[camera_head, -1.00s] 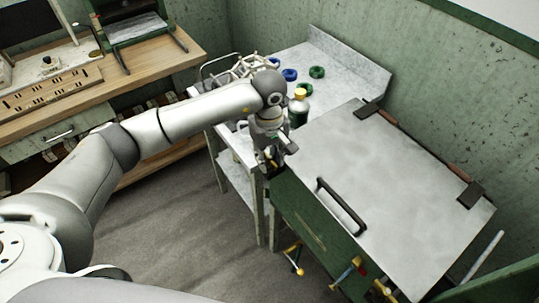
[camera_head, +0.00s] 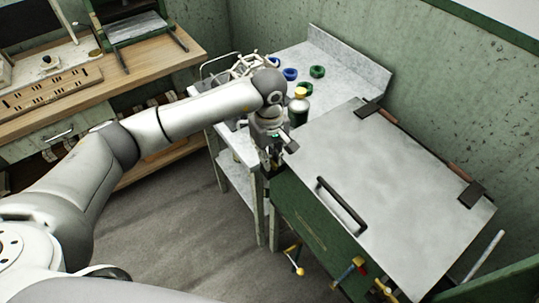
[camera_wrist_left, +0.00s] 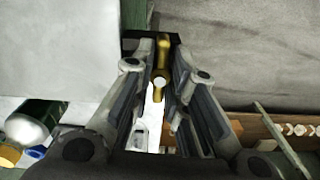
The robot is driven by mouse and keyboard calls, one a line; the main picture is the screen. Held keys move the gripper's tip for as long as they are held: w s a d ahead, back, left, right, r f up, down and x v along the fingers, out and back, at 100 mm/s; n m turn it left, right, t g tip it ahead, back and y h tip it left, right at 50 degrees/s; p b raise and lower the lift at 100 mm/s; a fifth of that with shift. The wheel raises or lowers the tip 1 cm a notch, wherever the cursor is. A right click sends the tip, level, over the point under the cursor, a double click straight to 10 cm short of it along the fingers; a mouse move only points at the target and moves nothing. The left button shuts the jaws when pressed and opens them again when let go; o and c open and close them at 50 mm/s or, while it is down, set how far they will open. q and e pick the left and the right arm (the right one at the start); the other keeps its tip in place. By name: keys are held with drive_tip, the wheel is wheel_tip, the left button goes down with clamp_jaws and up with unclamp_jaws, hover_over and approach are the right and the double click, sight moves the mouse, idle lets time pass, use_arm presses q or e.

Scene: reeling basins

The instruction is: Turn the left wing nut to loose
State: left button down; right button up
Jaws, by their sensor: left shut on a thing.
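The left wing nut (camera_wrist_left: 161,82) is brass-yellow and shows in the left wrist view between the two fingers, with its wings running along them. My left gripper (camera_wrist_left: 160,62) is shut on it. In the head view my left gripper (camera_head: 268,166) points down at the left front corner of the green basin (camera_head: 306,224) with the grey metal lid (camera_head: 375,165). The wing nut is hidden behind the gripper there. The lid lies closed, with a dark handle (camera_head: 341,205) near its front edge. My right gripper is not in view.
A grey side table (camera_head: 345,70) behind the gripper holds a dark green bottle (camera_head: 299,108) and several coloured rings. Valves with yellow and red parts (camera_head: 348,270) stick out from the basin front. A wooden workbench (camera_head: 110,85) stands at the left. The floor between is clear.

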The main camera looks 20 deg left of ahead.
use_arm(q)
drive_tip(key=shift+n+b, duration=0.4)
drive_tip(key=n+b, duration=0.2)
drive_tip(key=b, duration=0.1)
drive_tip(key=shift+f+n, duration=0.1)
drive_tip(key=shift+n, duration=0.2)
drive_tip(key=shift+w+n+b, duration=0.1)
drive_tip(key=shift+n+b, duration=0.95)
drive_tip(key=shift+n, duration=0.15)
drive_tip(key=shift+n+b, duration=2.05)
drive_tip(key=shift+n, duration=0.45)
drive_tip(key=shift+n+b, duration=1)
drive_tip(key=shift+n, duration=0.5)
drive_tip(key=shift+n+b, duration=0.3)
drive_tip(key=shift+n, duration=0.2)
drive_tip(key=shift+r+n+b, duration=0.2)
drive_tip(key=shift+n+b, duration=0.65)
drive_tip(key=shift+n, duration=0.75)
